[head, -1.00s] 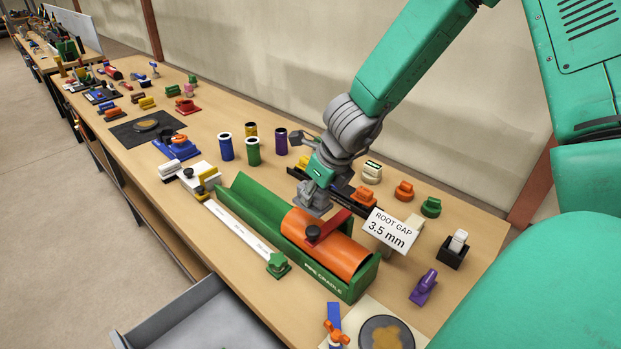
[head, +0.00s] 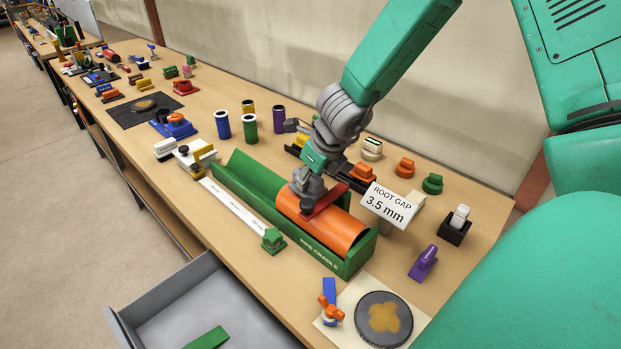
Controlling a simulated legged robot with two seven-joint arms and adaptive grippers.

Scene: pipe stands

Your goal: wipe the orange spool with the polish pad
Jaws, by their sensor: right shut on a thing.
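The orange spool (head: 338,232) lies on its side in the near end of the green pipe cradle (head: 322,261). A flat red bar (head: 330,199) lies across the top of the spool; its dark knob is now hidden by my gripper. My right gripper (head: 307,203) points down and is shut on that knob, just above the spool. I cannot tell whether the red bar is the polish pad, and I see no other clear pad. My left gripper is out of view.
A white sign reading "ROOT GAP 3.5 mm" (head: 391,203) stands right of the cradle. A dark disc with a tan patch (head: 384,318) lies at the front. An open grey drawer (head: 178,312) juts out at front left. Blue (head: 222,125) and green (head: 250,130) cylinders stand behind the cradle.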

